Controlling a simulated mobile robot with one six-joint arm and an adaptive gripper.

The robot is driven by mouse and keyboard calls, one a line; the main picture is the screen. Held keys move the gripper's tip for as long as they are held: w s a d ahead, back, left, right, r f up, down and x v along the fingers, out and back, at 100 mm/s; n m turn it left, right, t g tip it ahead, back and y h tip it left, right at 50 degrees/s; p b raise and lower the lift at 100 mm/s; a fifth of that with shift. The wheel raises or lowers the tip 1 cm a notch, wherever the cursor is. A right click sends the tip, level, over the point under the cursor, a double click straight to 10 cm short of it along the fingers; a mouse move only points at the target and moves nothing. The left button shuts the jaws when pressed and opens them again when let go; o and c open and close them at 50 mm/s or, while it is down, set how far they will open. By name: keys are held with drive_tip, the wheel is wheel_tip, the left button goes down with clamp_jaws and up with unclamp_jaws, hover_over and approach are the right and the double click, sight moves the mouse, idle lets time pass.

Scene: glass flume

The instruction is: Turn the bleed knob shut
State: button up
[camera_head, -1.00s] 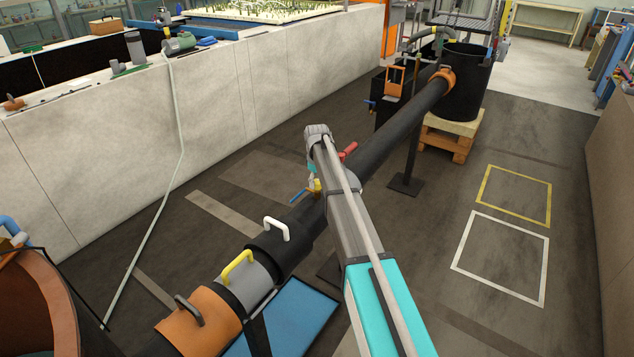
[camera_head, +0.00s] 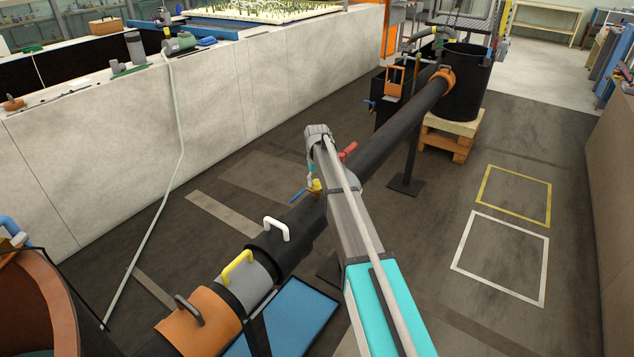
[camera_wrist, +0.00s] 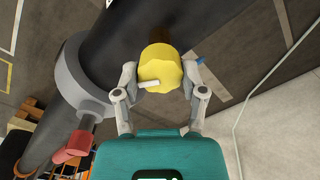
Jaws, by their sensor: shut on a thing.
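The bleed knob is a yellow lobed knob with a white pointer bar (camera_wrist: 160,67), seen large in the wrist view on a brass stem at the black pipe. My gripper (camera_wrist: 160,78) has one finger on each side of the knob and is shut on it. The white bar points to the left, slightly downward, in the wrist view. In the head view, a small yellow part of the knob (camera_head: 317,186) shows beside my arm; most of the gripper there is hidden behind my arm.
The black pipe (camera_head: 395,125) runs from the orange collar (camera_head: 199,322) to the black tank (camera_head: 465,85). A red valve handle (camera_wrist: 72,147) and a grey flange (camera_wrist: 75,80) are close to my gripper. A blue lever (camera_head: 298,195) is nearby. A blue tray (camera_head: 300,315) lies below.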

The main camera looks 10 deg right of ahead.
drive_tip(key=m, duration=1.1)
drive_tip(key=shift+m, duration=0.4)
drive_tip(key=o, duration=1.1)
drive_tip(key=shift+o, duration=0.2)
